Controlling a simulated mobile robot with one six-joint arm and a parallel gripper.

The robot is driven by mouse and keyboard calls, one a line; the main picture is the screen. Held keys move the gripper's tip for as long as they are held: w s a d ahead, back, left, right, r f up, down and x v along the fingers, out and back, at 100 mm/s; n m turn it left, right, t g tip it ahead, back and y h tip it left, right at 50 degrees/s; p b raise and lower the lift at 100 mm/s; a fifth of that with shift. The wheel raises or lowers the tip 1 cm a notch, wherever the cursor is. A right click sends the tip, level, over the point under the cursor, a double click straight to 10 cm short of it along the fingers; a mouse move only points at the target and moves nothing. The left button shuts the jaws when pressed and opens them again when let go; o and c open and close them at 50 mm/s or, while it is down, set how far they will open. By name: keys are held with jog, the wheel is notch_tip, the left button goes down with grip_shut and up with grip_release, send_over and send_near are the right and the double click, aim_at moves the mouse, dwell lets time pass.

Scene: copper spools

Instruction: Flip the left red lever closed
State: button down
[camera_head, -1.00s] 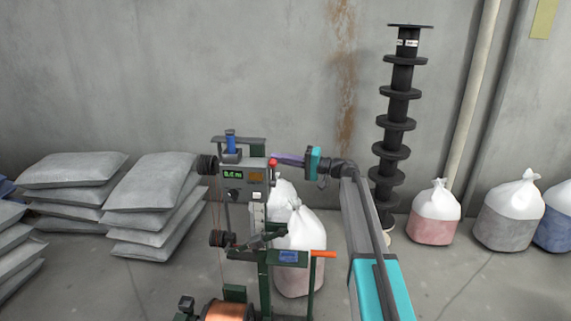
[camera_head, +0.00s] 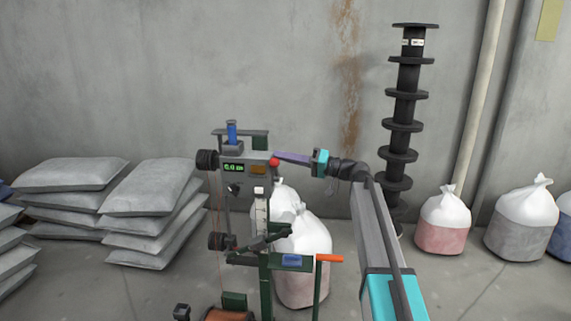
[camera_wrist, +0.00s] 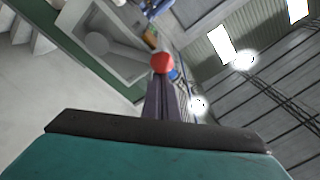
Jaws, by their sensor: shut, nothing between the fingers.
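The winding machine (camera_head: 245,175) stands left of the middle in the head view, with a green-lit display. A small red knob (camera_head: 275,162) sits at the upper right of its control box; it also shows in the wrist view as a red ball (camera_wrist: 162,63). I take it to be the end of the red lever; its shaft is not clearly visible. My gripper (camera_head: 280,156) is shut and empty, with its purple fingers pointing left and their tips at the knob. In the wrist view the tips reach the ball's lower edge; I cannot tell if they touch.
An orange handle (camera_head: 329,258) sticks out right, lower on the machine. White bags (camera_head: 303,245) stand behind it. Grey sacks (camera_head: 150,215) are stacked at the left. A tall column of black spools (camera_head: 403,125) stands right of my arm.

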jog(key=s+a+f+n+g+y+b, duration=0.1)
jog(key=s+f+n+b, duration=0.4)
jog(key=b, duration=0.9)
jog(key=shift+s+n+g, duration=0.35)
jog(key=shift+n+g, duration=0.05)
jog(key=shift+n, duration=1.5)
jog(key=shift+s+a+f, duration=0.1)
jog(key=shift+f, duration=0.05)
notch_tip(320, 180, up, 4)
jog(key=r, duration=0.1)
jog(key=p+v, duration=0.1)
jog(key=v, duration=0.8)
jog(key=shift+w+d+f+p, duration=0.25)
jog(key=shift+d+f+p, duration=0.1)
jog(key=shift+f+p, duration=0.1)
